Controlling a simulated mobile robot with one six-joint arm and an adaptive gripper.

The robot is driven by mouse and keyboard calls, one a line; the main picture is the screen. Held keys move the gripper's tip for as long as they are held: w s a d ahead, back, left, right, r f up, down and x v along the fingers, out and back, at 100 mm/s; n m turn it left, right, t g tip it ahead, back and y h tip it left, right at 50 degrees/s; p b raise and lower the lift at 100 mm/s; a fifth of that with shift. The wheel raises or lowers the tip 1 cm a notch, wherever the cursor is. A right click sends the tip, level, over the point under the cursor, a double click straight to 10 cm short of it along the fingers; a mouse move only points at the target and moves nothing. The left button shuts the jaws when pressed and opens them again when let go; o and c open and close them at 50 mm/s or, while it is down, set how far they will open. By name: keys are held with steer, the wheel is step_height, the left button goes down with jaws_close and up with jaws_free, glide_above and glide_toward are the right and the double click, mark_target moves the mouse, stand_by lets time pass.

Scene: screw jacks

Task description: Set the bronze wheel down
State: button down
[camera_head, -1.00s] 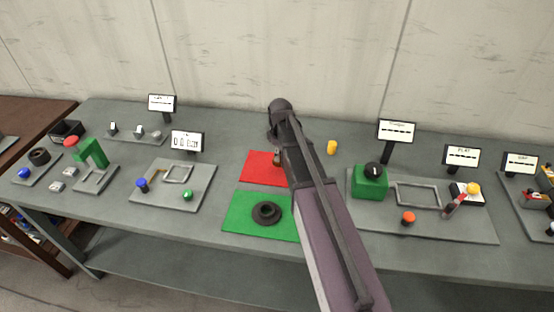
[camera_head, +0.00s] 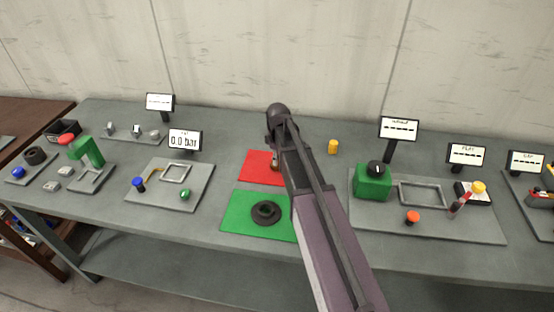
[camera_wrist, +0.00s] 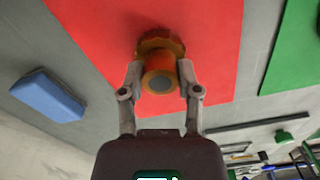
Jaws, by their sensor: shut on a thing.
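The bronze wheel (camera_wrist: 161,44) shows in the wrist view as an orange-brown flanged piece with a round grey end facing the camera. My gripper (camera_wrist: 160,80) is shut on it, one finger on each side. The red mat (camera_wrist: 215,50) lies behind the wheel; I cannot tell whether the wheel touches it. In the head view my gripper (camera_head: 276,166) is largely hidden by my arm, over the right part of the red mat (camera_head: 257,166).
A green mat (camera_head: 240,208) with a dark round ring (camera_head: 266,212) on it lies in front of the red mat. A yellow cylinder (camera_head: 333,146) stands behind right. A plate with a green box (camera_head: 372,183) is at right. A blue block (camera_wrist: 48,95) shows in the wrist view.

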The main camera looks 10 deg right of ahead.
mark_target(278, 157)
steer(key=shift+f, duration=0.2)
steer(key=shift+c, duration=1.5)
jaws_free()
steer(key=shift+r, duration=0.1)
steer(key=shift+r, duration=0.1)
step_height(278, 157, up, 12)
steer(key=p, duration=1.2)
steer(key=shift+s, duration=0.1)
steer(key=s+m, duration=1)
steer(key=s, duration=1)
steer(key=shift+a+m, duration=0.3)
steer(key=shift+a, duration=0.15)
